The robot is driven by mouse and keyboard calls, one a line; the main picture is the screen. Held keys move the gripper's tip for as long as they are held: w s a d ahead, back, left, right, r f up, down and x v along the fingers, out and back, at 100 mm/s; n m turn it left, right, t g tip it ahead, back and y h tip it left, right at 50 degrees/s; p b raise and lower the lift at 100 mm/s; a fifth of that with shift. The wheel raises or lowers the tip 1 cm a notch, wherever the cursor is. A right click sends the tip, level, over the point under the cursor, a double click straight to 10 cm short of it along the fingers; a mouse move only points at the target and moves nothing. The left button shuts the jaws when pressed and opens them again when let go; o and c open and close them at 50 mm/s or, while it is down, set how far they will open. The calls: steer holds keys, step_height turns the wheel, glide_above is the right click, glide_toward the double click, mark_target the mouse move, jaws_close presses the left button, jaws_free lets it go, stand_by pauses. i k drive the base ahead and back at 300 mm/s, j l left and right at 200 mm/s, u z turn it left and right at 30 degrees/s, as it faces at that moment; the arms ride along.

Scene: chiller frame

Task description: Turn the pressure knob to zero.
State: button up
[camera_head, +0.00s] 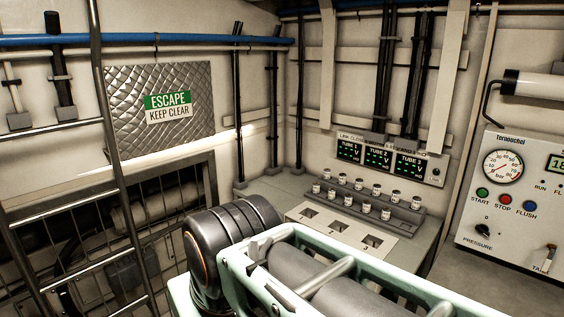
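The pressure knob (483,230) is a small black knob on the white control panel (516,250) at the far right, with the label PRESSURE below it. A small 0 mark seems to stand above it; the knob's exact setting is too small to read. A round pressure gauge (503,167) with a red needle sits higher on the same panel. My gripper is not in view, and nothing is seen touching the knob.
Green START (482,193), red STOP (506,199) and blue FLUSH (529,206) buttons sit above the knob. A tap (545,259) is to its lower right. A rack of small jars (369,205) stands on the centre counter. A pale green frame and dark ribbed cylinder fill the lower foreground.

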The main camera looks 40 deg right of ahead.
mark_target(483, 229)
steer(key=z, duration=2.95)
steer(key=i+u, duration=0.3)
steer(key=i, duration=0.4)
